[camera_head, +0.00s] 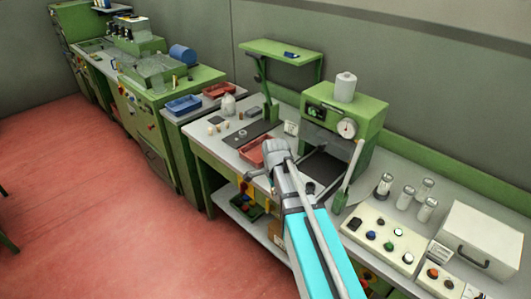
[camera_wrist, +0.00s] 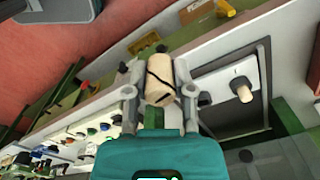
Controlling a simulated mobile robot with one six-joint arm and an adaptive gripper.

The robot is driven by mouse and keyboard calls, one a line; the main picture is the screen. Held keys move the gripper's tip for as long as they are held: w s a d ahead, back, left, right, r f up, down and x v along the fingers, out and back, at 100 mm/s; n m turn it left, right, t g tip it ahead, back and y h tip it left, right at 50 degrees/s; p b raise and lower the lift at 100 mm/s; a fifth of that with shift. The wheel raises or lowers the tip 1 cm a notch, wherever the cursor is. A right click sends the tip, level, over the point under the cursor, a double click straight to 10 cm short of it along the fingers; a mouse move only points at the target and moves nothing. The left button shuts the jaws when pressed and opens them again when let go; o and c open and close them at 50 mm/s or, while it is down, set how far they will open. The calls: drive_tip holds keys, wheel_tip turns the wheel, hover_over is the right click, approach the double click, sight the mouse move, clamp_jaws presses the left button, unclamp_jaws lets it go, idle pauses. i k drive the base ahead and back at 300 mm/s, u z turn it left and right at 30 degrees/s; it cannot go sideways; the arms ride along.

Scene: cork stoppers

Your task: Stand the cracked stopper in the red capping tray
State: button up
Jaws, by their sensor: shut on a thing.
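My gripper (camera_wrist: 158,82) is shut on a pale cork stopper (camera_wrist: 159,76) with dark crack lines across its side. The stopper lies between the two fingers in the wrist view. In the head view, my gripper (camera_head: 256,174) is at the bench's front edge, and the stopper in it cannot be made out. A red tray (camera_head: 246,154) lies on the bench just behind my gripper, partly hidden by my wrist. A second red tray (camera_head: 217,89) lies farther back on the neighbouring cabinet. I cannot tell from the pictures which is the capping tray.
A green machine with a dial (camera_head: 346,128) stands right of my wrist. Several small pale pieces (camera_head: 212,130) stand on the bench's left part. A blue tray (camera_head: 184,104) lies on the cabinet.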

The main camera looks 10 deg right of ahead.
sight(257, 157)
drive_tip(key=i, duration=0.95)
drive_tip(key=u, duration=0.05)
